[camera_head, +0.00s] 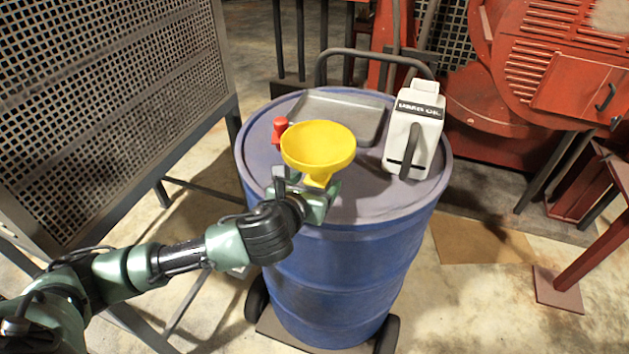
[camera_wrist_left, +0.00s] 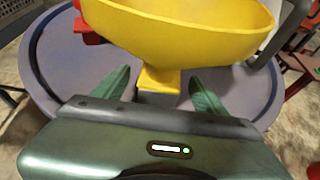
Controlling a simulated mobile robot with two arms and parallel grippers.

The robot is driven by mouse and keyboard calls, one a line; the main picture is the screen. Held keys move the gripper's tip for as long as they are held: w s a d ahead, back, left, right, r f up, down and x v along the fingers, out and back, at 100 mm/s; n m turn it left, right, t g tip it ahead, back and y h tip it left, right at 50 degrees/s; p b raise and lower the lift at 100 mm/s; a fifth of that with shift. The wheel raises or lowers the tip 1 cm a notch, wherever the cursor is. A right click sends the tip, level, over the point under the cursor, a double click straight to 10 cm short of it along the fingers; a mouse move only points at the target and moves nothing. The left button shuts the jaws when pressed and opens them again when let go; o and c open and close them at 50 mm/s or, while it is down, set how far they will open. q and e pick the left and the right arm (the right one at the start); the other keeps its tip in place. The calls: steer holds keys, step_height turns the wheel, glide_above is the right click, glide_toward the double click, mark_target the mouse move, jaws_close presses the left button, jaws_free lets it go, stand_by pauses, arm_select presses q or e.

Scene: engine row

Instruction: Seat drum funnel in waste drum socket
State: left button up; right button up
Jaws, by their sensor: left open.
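The yellow drum funnel (camera_head: 318,144) is upright over the near part of the blue waste drum's top (camera_head: 375,205). Its wide bowl faces up, and its narrow neck points down. My left gripper (camera_head: 310,188) is at the neck, low over the drum's near rim. In the left wrist view, the funnel (camera_wrist_left: 175,30) fills the upper middle, and its neck comes down between the two green fingers of the open gripper (camera_wrist_left: 158,92). Gaps show on both sides of the neck. A grey piece shows under the neck; the socket and how deep the neck sits are hidden. My right gripper is out of view.
A red valve (camera_head: 280,129) stands left of the funnel. A grey tray (camera_head: 340,112) lies behind it, and a white oil jug (camera_head: 413,132) stands at right on the drum. A mesh cage (camera_head: 110,100) is at left; red machinery (camera_head: 550,75) is at right.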

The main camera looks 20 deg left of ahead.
arm_select(q)
steer(key=shift+r, duration=0.1)
steer(key=b+v, duration=0.1)
steer(key=v, duration=0.6)
steer(key=shift+s, duration=0.4)
steer(key=shift+r, duration=0.1)
